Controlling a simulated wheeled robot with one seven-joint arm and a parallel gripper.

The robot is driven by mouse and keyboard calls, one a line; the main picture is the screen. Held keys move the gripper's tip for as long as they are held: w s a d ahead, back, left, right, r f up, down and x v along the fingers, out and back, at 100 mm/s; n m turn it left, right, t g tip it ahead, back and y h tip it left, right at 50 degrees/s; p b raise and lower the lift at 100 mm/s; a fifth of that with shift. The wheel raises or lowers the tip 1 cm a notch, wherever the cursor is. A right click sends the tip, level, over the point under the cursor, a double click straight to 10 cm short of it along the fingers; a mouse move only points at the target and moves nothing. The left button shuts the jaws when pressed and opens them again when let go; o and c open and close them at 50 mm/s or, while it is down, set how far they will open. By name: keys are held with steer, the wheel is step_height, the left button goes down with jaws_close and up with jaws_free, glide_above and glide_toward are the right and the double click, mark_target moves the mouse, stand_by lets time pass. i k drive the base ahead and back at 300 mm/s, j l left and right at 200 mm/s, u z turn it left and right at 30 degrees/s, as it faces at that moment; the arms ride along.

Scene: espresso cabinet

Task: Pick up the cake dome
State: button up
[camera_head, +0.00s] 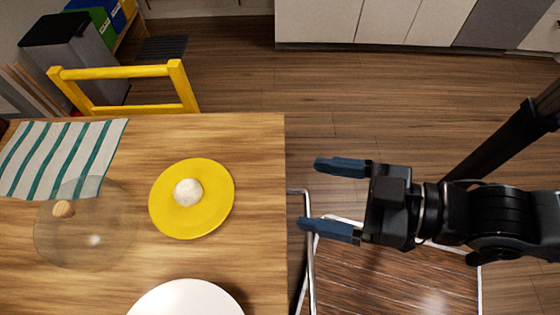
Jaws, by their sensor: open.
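The cake dome (90,238) is a clear, see-through cover with a small wooden knob (63,209) on top. It stands on the wooden table at the left, its upper edge overlapping the striped cloth in the picture. My gripper (324,196) is on the right, past the table's right edge. Its two blue fingers are spread apart, point left, and hold nothing. The yellow plate lies between my gripper and the dome, and the gripper is well apart from both.
A yellow plate (219,212) with a white ball (188,192) lies on the table (255,150). A white round dish (186,300) is at the front edge of view. A teal-striped cloth (60,150) lies at left. A yellow chair (120,72) stands behind the table. Floor is open at upper right.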

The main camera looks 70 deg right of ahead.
mark_target(88, 223)
steer(key=u, duration=0.85)
steer(key=i+z, duration=0.6)
